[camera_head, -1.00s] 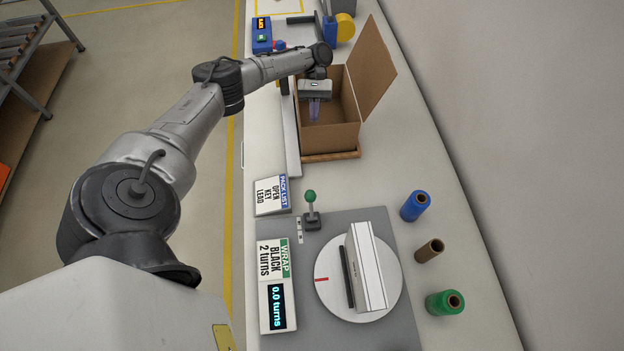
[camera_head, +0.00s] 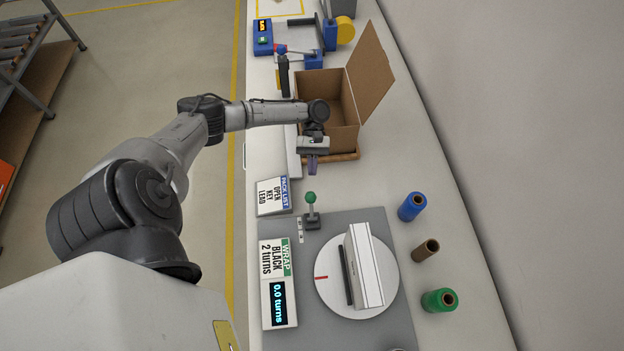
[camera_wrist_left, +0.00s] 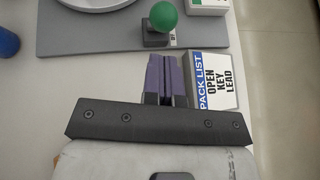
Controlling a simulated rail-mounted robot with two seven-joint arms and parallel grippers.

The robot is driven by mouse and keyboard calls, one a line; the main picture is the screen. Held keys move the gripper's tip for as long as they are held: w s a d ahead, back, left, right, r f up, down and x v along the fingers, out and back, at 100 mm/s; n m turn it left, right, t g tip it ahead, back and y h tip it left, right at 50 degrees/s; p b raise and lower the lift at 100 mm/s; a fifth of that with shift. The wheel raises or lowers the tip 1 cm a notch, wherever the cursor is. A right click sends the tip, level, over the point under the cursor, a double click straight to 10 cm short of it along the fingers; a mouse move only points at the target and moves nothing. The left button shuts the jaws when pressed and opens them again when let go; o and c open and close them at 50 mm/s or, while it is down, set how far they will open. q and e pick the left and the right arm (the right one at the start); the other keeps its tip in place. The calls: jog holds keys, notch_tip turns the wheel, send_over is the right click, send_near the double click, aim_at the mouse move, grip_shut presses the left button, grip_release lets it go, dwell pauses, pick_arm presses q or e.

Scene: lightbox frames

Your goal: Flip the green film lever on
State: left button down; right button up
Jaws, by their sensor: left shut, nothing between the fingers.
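The green-knobbed film lever (camera_head: 311,205) stands upright on a small dark base at the far-left corner of the grey wrapping plate (camera_head: 345,222). In the left wrist view the green knob (camera_wrist_left: 163,16) shows at the top, ahead of the fingers. My left gripper (camera_head: 313,168) is shut and empty, in front of the cardboard box and farther up the table than the lever, not touching it. Its purple fingers also show in the left wrist view (camera_wrist_left: 166,82), beside the pack list sign. My right gripper is not in view.
A turntable (camera_head: 330,300) holds an upright white panel. The pack list sign (camera_head: 273,196) and wrap sign with a 0.0 turns display (camera_head: 278,285) stand left. Blue (camera_head: 412,206), brown (camera_head: 426,250) and green (camera_head: 440,301) rolls stand right. An open cardboard box (camera_head: 370,70) is behind the gripper.

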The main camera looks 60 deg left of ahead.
aim_at(311, 207)
pick_arm(q)
jog(key=shift+p+x, duration=0.3)
jog(key=shift+x, duration=1.9)
